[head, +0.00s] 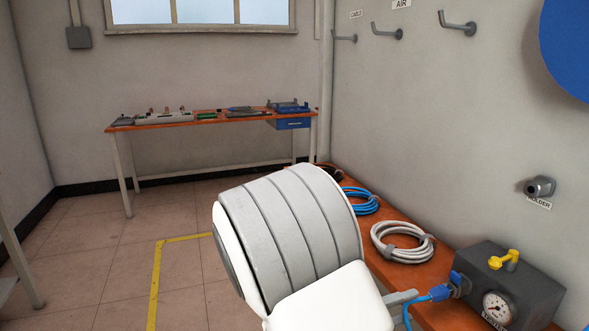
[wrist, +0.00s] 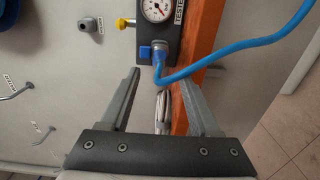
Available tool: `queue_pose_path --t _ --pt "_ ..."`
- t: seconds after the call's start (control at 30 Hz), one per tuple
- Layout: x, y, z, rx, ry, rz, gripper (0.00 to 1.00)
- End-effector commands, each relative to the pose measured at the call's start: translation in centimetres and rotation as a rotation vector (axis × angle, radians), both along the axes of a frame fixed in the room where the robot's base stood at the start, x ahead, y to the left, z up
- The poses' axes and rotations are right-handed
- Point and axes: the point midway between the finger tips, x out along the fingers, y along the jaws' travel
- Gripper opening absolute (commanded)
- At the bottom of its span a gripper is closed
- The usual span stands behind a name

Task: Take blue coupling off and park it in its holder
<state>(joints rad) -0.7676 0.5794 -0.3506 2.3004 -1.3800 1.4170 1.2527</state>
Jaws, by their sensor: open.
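The blue coupling (head: 440,292) sits on the front port of the dark tester box, with a blue hose running from it. In the wrist view the coupling (wrist: 159,58) is just beyond my fingertips, between them in the picture. A small blue tab (wrist: 144,52) is beside it. My gripper (wrist: 160,78) is open and empty, apart from the coupling; in the head view only a grey finger shows clearly, near the hose. The holder (head: 540,187) is a grey stub on the wall with a label below, empty. It also shows in the wrist view (wrist: 91,25).
The tester box (head: 525,283) has a yellow valve handle (head: 505,260) and a gauge (head: 496,306). A grey hose coil (head: 402,242) and a blue coil (head: 362,200) lie on the orange bench. Wall hooks (head: 458,23) are higher up. Open floor lies to the left.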

Motion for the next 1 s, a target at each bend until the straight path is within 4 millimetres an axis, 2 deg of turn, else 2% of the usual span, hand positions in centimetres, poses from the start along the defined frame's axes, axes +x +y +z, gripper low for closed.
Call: queue_pose_path --t 0.37,0.53,1.0 --pt "0.3 0.2 -0.2 -0.014 -0.007 0.015 0.62" --pt "0.4 -0.3 -0.2 -0.013 -0.007 0.013 0.62" --pt "2.5 -6.1 -0.3 -0.013 -0.007 0.01 0.62"
